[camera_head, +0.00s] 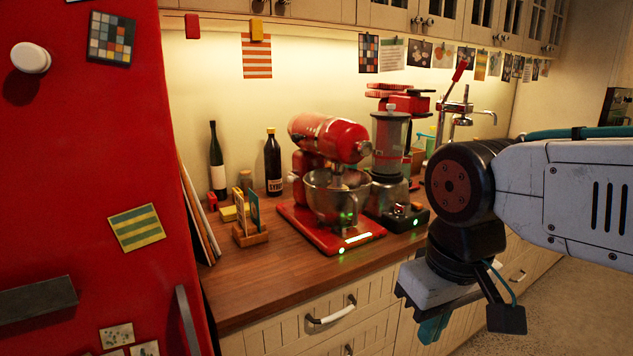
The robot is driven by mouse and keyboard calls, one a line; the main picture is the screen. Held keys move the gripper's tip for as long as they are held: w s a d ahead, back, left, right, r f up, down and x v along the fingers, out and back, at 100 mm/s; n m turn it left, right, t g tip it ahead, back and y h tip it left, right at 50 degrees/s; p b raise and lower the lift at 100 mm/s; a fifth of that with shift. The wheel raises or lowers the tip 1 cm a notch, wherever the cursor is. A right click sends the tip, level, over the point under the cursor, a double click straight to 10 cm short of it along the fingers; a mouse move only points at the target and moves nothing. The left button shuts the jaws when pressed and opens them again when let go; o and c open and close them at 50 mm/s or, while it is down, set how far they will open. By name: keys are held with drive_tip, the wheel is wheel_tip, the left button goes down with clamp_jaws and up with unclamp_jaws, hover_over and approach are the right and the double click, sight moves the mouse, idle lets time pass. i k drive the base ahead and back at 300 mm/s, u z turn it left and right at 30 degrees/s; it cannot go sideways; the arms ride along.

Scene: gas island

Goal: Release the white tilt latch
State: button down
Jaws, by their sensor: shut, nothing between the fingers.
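A red stand mixer (328,138) stands on the wooden counter, with its head over a steel bowl (335,198). The mixer's red base (300,222) has a lit white strip and a green light at its front. I cannot make out a white tilt latch on the mixer at this size. My gripper (434,328) hangs at the lower right, in front of the counter's drawers and apart from the mixer. Its teal fingers point down, are shut and hold nothing. The arm partly hides the counter's right end.
A blender (389,150) stands close to the mixer's right. Dark bottles (272,162) stand behind the mixer to its left. A small wooden holder (250,236) sits at the counter's left. A red fridge (90,190) borders the left. The front-left counter (240,285) is bare.

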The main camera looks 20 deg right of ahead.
sight(291, 177)
drive_tip(key=i, duration=1)
